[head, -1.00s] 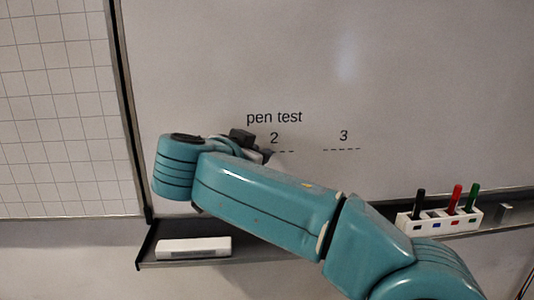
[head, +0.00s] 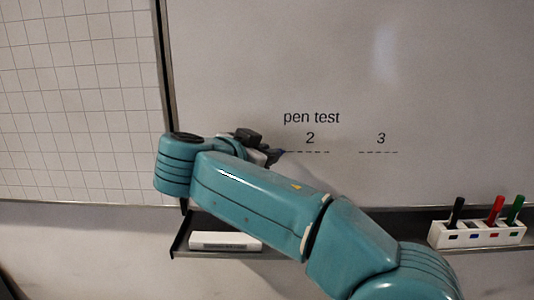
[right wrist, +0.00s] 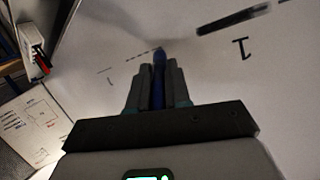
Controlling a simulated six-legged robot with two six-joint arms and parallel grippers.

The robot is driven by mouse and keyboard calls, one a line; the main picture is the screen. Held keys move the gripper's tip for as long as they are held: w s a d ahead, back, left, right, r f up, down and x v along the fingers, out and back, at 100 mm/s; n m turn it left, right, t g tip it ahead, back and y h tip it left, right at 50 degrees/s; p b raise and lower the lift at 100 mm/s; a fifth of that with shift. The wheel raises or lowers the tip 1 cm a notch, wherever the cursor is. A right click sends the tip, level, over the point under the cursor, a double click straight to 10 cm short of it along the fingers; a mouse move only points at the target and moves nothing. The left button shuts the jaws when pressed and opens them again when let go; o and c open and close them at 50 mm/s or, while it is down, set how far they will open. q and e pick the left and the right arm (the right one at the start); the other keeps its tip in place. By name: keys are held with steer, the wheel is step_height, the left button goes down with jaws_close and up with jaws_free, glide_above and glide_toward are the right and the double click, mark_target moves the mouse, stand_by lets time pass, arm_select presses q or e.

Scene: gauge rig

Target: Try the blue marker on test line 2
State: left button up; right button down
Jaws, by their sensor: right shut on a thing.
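My right gripper (head: 268,152) is shut on the blue marker (right wrist: 158,75), which shows between the fingers in the right wrist view. The marker's blue tip also shows in the head view (head: 280,152). It is beside the left end of test line 2 (head: 310,152), a dashed black line under the number 2. I cannot tell whether the tip touches the board. Line 2 also shows in the right wrist view (right wrist: 141,52), just left of the tip, with no blue ink visible on it. My left gripper is not in view.
Test line 3 (head: 378,152) is right of line 2. A thick dark stroke (right wrist: 233,18) lies beside a printed digit in the wrist view. A white holder (head: 480,235) carries black, red and green markers. A white eraser-like block (head: 226,241) lies on the tray.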

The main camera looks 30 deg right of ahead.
steer(key=shift+s+a+f+b, duration=0.15)
steer(key=shift+s+a+b, duration=0.05)
steer(key=shift+s+b, duration=0.1)
steer(key=s+a+b, duration=0.1)
steer(key=s+b, duration=0.1)
steer(key=s, duration=0.1)
steer(key=s+a+b, duration=0.1)
steer(key=shift+s+a+r, duration=0.2)
steer(key=shift+s+a, duration=0.1)
steer(key=shift+f, duration=0.1)
steer(key=shift+s+a+b, duration=0.4)
steer(key=shift+s, duration=0.25)
steer(key=shift+s+a+b, duration=0.4)
steer(key=shift+s, duration=0.2)
